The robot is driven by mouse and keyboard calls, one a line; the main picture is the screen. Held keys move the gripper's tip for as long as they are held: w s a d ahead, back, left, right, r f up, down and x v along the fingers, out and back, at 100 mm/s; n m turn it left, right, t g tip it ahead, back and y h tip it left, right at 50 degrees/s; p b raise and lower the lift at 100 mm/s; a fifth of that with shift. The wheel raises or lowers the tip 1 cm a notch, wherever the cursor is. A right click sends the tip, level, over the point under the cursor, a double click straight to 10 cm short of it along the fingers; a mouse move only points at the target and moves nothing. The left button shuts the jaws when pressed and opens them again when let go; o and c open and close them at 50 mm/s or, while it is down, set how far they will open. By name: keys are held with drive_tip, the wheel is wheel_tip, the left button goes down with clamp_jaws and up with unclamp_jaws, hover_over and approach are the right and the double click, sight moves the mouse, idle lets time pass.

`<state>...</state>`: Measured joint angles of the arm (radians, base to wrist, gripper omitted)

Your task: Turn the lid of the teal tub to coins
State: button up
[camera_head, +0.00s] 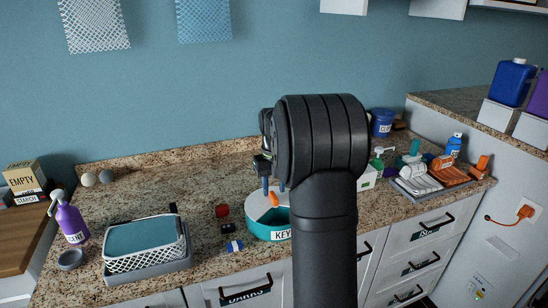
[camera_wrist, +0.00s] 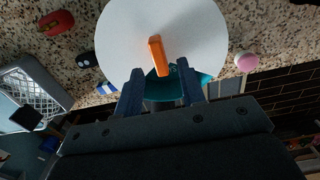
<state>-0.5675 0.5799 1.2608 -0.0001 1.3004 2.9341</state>
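The teal tub (camera_head: 258,230) stands on the granite counter with a label on its front that reads "KEY", the rest hidden behind my arm. Its round white lid (camera_wrist: 200,40) carries an orange handle (camera_wrist: 158,55), which also shows in the head view (camera_head: 272,199). Teal shows through a gap in the lid near my fingers in the wrist view. My gripper (camera_wrist: 160,88) is above the lid, its two blue fingers apart with nothing held between them. The orange handle lies just beyond the fingertips, in line with the space between them. No coins label is visible.
A red item (camera_head: 222,210), a black item (camera_head: 228,229) and a blue-and-white item (camera_head: 234,246) lie left of the tub. A wire basket (camera_head: 148,262) and purple spray bottle (camera_head: 71,222) stand further left. A loaded tray (camera_head: 405,192) is at right.

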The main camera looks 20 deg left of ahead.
sight(274, 196)
wheel_tip(274, 196, up, 15)
drive_tip(key=shift+f, duration=0.2)
drive_tip(key=shift+f, duration=0.15)
drive_tip(key=c, duration=0.5)
drive_tip(key=s+d+f+n+y, duration=0.1)
drive_tip(key=s+f+n, duration=0.1)
drive_tip(key=f, duration=0.1)
drive_tip(key=s+d+f+n+y, duration=0.1)
drive_tip(key=s+f+n, duration=0.1)
drive_tip(key=s+d+f+n, duration=0.1)
drive_tip(key=s+f+n, duration=0.1)
drive_tip(key=s+f, duration=0.1)
drive_tip(key=shift+d+f+n+t+y, duration=0.3)
drive_tip(key=shift+d+n+y, duration=0.05)
drive_tip(key=shift+n+y, duration=0.05)
clamp_jaws()
drive_tip(key=x, duration=1)
drive_tip(key=shift+s+f, duration=0.1)
